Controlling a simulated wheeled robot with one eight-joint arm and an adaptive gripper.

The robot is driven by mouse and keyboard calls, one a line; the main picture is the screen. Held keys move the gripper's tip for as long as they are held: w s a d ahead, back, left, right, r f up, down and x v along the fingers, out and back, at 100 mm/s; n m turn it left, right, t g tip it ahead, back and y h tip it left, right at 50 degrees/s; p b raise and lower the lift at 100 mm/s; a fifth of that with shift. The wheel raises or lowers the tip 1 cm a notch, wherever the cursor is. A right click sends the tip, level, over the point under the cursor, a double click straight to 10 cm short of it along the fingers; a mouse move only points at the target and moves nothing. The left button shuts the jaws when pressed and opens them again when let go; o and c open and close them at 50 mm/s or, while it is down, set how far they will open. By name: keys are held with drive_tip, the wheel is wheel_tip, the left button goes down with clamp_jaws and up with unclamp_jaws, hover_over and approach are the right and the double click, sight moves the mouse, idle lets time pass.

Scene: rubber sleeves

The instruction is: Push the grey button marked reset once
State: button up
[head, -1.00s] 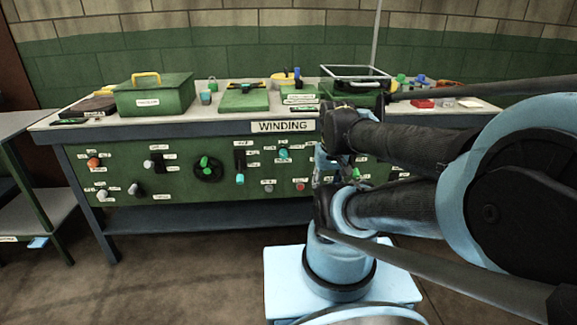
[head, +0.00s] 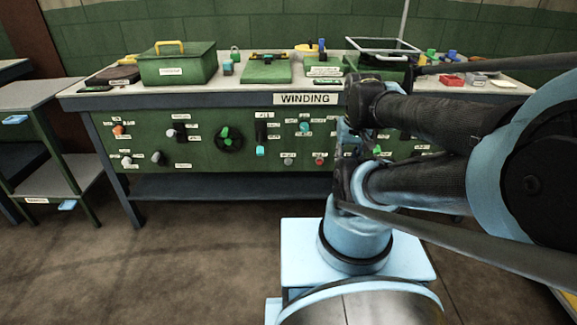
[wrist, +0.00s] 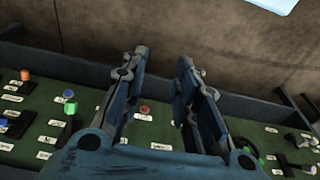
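A small grey button (head: 289,161) sits low on the green front panel of the bench in the head view, left of a red button (head: 319,161). The small label above it is too blurred to read, so I cannot confirm that it says reset. In the wrist view the red button (wrist: 144,109) shows between my gripper's fingers; I cannot make out the grey one, which may be behind a finger. My gripper (wrist: 162,58) is open with nothing between its fingers. In the head view my arm hides it in front of the panel.
The panel also carries a black handwheel (head: 229,138), a cyan-tipped lever (head: 260,150), a teal knob (head: 303,127) and an orange knob (head: 118,130). A green box (head: 178,66) stands on the bench top. A shelf unit (head: 45,150) is at the left. The floor in front is clear.

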clamp_jaws()
idle(1.0)
